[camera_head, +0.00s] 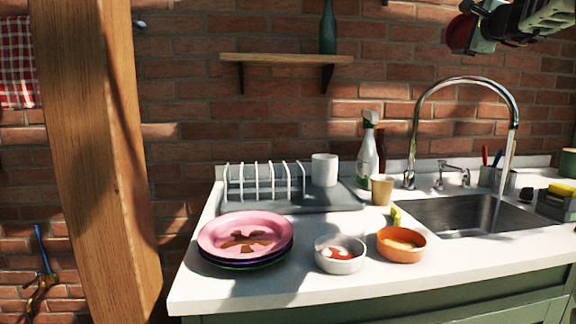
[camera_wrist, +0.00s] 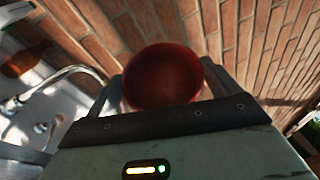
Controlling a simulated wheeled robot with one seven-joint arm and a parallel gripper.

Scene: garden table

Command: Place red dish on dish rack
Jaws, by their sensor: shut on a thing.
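A red dish (camera_head: 461,33), round and bowl-like, is held high at the upper right in the head view, in front of the brick wall. It also shows in the wrist view (camera_wrist: 162,78), between the two fingers. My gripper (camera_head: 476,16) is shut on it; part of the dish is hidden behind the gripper. The dish rack (camera_head: 262,183), with white upright prongs on a grey tray, stands at the back left of the counter. Its prong slots look empty. My gripper is far to the right of the rack and well above it.
A white mug (camera_head: 324,170) stands on the tray's right part. Stacked plates (camera_head: 215,236), a white bowl (camera_head: 340,266) and an orange bowl (camera_head: 402,245) are in front. A spray bottle (camera_head: 367,155), cup (camera_head: 382,190), tall faucet (camera_head: 512,110) and sink (camera_head: 470,217) lie right. A shelf (camera_head: 285,58) is above.

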